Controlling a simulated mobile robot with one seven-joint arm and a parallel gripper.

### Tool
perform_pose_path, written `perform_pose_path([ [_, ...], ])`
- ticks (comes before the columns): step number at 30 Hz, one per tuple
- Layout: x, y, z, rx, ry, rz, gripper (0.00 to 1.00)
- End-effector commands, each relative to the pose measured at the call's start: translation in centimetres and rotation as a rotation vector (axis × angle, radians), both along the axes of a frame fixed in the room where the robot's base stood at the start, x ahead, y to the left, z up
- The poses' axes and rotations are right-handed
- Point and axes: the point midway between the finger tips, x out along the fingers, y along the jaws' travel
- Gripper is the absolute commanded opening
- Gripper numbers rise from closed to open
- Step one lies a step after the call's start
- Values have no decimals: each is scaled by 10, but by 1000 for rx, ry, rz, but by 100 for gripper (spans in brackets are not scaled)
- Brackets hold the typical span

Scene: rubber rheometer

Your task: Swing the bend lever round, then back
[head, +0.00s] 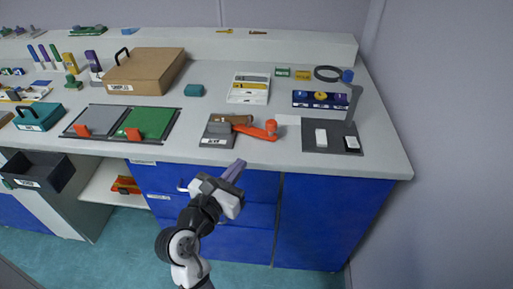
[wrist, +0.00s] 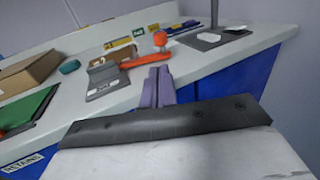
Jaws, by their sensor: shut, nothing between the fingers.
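The bend lever (head: 258,133) is an orange arm with a round orange knob at its right end. It is fixed to a grey bend fixture (head: 217,133) with a small label, near the bench's front edge. In the wrist view the lever (wrist: 146,60) points right from the fixture (wrist: 103,80), its knob at the far end. My gripper (head: 236,166) is in front of the bench edge, below and left of the knob, apart from the lever. Its purple fingers (wrist: 157,85) are together in the wrist view, with nothing between them.
A dark plate (head: 320,146) with a magnifier stand and two small blocks is right of the lever. A green and grey panel (head: 120,122) with orange handles lies left of the fixture. A brown box (head: 145,72) stands behind it. Blue cabinets (head: 325,215) are below the bench.

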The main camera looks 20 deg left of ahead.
Motion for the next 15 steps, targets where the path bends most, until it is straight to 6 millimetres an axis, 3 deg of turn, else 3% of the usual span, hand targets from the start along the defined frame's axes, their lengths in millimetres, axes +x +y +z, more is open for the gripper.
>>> perform_pose_path([
  [15, 102, -12, 2, 3, 1, -4, 0],
])
